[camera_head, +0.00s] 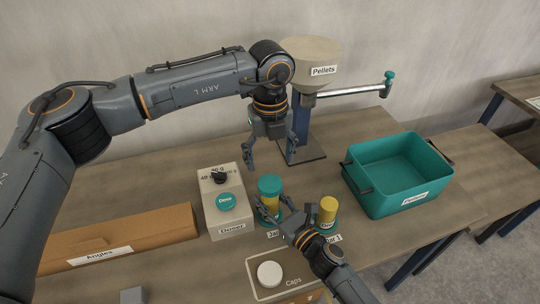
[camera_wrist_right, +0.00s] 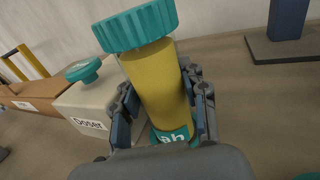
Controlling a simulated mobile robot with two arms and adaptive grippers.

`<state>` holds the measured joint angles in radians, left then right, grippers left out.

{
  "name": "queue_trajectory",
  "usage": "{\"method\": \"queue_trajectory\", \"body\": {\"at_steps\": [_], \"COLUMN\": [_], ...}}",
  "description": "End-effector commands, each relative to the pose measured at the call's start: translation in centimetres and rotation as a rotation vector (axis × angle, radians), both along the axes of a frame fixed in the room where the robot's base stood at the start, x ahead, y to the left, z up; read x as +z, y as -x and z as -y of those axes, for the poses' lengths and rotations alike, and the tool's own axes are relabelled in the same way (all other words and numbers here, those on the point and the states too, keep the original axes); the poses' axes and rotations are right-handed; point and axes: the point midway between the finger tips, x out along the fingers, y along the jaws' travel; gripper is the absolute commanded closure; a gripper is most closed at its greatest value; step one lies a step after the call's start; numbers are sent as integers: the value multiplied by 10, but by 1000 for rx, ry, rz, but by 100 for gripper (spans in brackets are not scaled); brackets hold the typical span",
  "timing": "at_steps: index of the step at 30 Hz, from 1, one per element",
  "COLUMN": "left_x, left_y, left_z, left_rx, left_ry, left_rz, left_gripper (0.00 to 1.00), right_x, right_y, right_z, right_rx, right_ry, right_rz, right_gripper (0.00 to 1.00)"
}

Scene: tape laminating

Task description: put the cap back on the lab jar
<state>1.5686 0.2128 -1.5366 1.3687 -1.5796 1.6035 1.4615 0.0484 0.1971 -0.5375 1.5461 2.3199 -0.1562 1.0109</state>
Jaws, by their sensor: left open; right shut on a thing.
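The jar (camera_head: 270,203) with yellow contents stands upright left of a second jar. A ribbed teal cap (camera_head: 270,184) sits on its top; the cap also shows in the right wrist view (camera_wrist_right: 136,27). My right gripper (camera_head: 274,207) is shut on the body of this jar (camera_wrist_right: 158,88), below the cap. A teal band with partly hidden lettering shows at the jar's foot in the wrist view. My left gripper (camera_head: 268,163) is open and empty, pointing down just above and behind the teal cap, apart from it.
A second yellow jar (camera_head: 327,210) stands close to the right. A white cap (camera_head: 269,273) lies on the Caps mat (camera_head: 294,291). The Doser box (camera_head: 225,187) is at the left, a teal bin (camera_head: 398,172) at the right, and the Pellets hopper (camera_head: 315,55) behind.

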Motion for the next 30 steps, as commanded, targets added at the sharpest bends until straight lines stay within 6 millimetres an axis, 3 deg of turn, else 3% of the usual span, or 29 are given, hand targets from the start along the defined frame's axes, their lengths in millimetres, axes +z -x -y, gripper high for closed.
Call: {"method": "queue_trajectory", "body": {"at_steps": [13,24,30], "left_x": [-5,-58,-76], "left_y": [0,1,0], "left_z": [0,0,0], "left_rx": [9,9,8], "left_ry": [-1,-1,-1], "left_rz": [-1,-3,0], "left_gripper": [25,25,25], "right_x": [0,0,0], "right_y": [0,0,0], "right_z": [0,0,0], "right_rx": [0,0,0], "right_ry": [-1,-1,-1], "right_rz": [1,1,1], "right_gripper": [100,100,100]}}
